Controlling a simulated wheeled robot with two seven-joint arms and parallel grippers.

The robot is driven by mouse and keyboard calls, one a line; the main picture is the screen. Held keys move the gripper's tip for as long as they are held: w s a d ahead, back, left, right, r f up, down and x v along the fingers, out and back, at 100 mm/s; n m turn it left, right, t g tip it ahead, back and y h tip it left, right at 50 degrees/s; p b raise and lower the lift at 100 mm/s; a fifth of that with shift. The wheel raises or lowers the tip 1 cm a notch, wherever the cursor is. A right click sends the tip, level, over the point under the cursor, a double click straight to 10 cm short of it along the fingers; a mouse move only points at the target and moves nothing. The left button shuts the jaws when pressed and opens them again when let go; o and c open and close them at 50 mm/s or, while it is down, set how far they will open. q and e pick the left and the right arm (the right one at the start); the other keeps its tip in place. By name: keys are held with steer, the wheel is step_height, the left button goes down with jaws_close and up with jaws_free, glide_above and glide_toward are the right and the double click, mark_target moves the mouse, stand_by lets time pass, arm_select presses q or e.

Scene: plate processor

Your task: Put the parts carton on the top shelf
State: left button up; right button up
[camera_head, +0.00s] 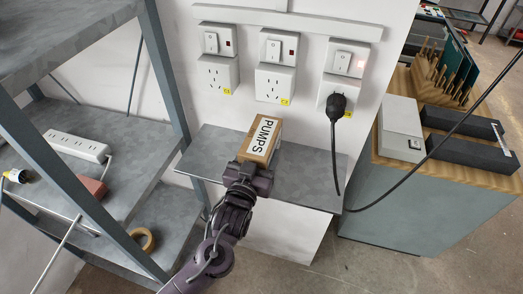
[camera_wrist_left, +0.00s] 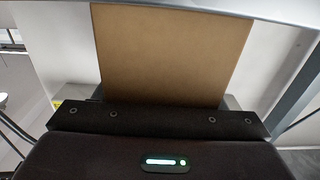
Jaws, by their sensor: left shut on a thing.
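The parts carton (camera_head: 260,141) is a small brown box with a white label reading PUMPS. It is at the grey wall ledge (camera_head: 305,178) in the head view; whether it rests on it or hangs just above, I cannot tell. My left gripper (camera_head: 248,172) is shut on its near end. In the left wrist view the carton's plain brown face (camera_wrist_left: 170,55) fills the space beyond the dark gripper body; the fingertips are hidden. The metal shelf unit (camera_head: 150,160) stands at the left, with its top shelf (camera_head: 60,35) at the upper left. My right gripper is not in view.
Wall sockets with switches (camera_head: 275,70) are above the ledge; a black plug (camera_head: 336,104) trails a cable to the right. A cabinet (camera_head: 420,200) stands right. The visible top shelf is bare.

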mark_target(258, 142)
arm_select(q)
steer(key=shift+r, duration=0.15)
steer(key=shift+c, duration=0.3)
step_height(258, 142, up, 2)
steer(key=shift+w+r+p, duration=0.1)
steer(key=shift+r+p, duration=0.1)
steer(key=shift+p, duration=1)
steer(key=shift+r+p, duration=0.85)
steer(key=shift+r, duration=0.05)
steer(key=p+v, duration=0.5)
steer(key=v, duration=1.3)
steer(key=shift+f, duration=0.35)
